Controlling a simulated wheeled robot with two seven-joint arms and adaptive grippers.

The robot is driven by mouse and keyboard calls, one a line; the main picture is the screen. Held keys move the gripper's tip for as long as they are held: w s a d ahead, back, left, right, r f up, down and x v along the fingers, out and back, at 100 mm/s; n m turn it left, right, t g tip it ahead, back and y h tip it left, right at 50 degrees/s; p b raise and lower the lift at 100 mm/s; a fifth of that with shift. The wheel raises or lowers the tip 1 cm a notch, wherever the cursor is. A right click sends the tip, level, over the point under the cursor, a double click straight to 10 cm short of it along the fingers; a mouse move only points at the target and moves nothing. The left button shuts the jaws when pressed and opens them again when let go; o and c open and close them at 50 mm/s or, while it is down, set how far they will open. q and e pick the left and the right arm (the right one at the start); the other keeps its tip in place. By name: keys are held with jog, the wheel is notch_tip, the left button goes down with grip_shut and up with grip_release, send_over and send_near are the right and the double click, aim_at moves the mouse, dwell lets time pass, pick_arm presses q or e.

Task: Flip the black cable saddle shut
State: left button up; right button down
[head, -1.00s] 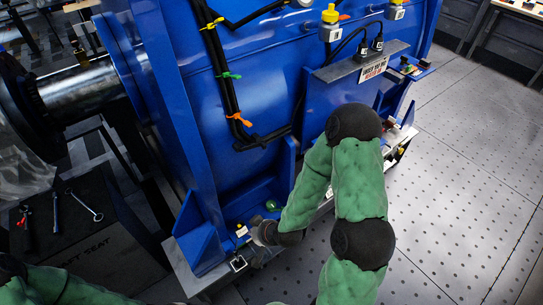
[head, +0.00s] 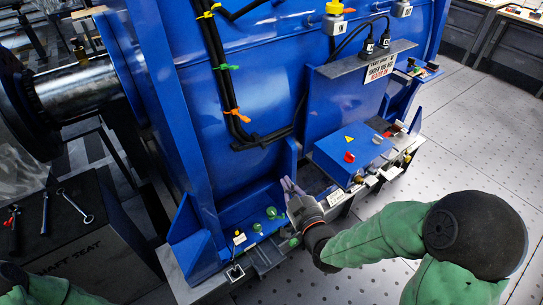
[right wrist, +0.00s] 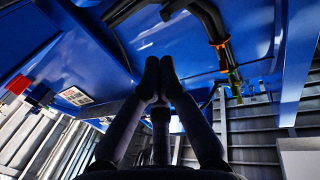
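My right gripper (head: 288,186) is in front of the blue motor housing, above the low ledge. In the right wrist view its fingertips (right wrist: 160,68) are together with nothing seen between them. The black cables (head: 227,100) run down the housing through yellow, green and orange ties, then bend right. A small dark piece (head: 262,141) sits at that bend; it may be the black cable saddle, but I cannot tell whether it is open or shut. The gripper is below and right of it, apart from it. My left gripper is out of view.
A blue box (head: 352,152) with a red button stands on the ledge right of my gripper. Green knobs (head: 271,212) sit on the ledge to its left. Wrenches (head: 76,205) lie on the dark shaft seat at left. Perforated floor is clear at right.

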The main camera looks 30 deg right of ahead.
pick_arm(q)
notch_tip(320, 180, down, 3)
jog(key=b, duration=0.3)
pick_arm(e)
jog(key=w+d, duration=0.2)
jog(key=w, duration=1.1)
jog(key=shift+w+d, duration=0.2)
jog(key=shift+w, duration=0.15)
